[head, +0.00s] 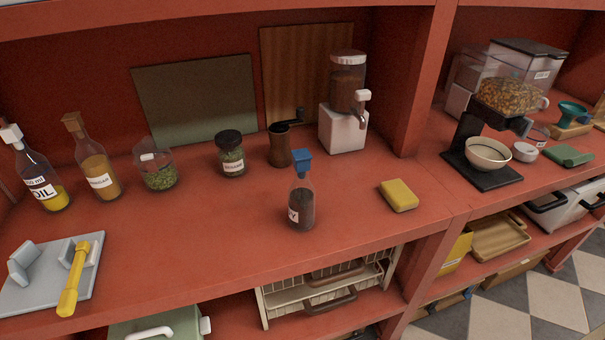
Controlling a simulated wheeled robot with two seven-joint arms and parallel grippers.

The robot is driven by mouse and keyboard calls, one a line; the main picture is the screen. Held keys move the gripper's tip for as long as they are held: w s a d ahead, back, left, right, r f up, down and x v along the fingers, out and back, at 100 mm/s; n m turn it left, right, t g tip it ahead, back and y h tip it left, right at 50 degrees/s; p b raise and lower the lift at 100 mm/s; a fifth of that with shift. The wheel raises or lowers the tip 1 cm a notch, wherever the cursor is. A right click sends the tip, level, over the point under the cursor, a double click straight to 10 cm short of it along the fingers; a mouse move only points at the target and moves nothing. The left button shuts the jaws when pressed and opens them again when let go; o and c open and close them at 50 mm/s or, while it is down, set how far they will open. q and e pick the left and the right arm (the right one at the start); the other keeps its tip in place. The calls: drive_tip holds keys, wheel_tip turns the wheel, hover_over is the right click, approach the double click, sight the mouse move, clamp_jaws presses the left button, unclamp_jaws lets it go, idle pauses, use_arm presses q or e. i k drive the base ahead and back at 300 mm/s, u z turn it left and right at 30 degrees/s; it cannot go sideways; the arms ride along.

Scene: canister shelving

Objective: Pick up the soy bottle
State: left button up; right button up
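The soy bottle (301,201) stands upright on the red shelf, near the middle of the head view. It is clear glass with dark contents and a blue cap. Its white label is partly turned away, and only its last letter or so can be read. Nothing touches the bottle. Neither of my grippers is in the head view.
Behind the bottle stand a pepper mill (280,146), a herb jar (231,155) and a white dispenser (343,115). A yellow sponge (398,195) lies to its right. Vinegar (97,170) and oil (42,178) bottles stand left.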

sight(301, 194)
drive_tip(key=k, duration=0.5)
drive_tip(key=u, duration=1.85)
drive_tip(key=i, duration=1.1)
drive_tip(key=z, duration=1.9)
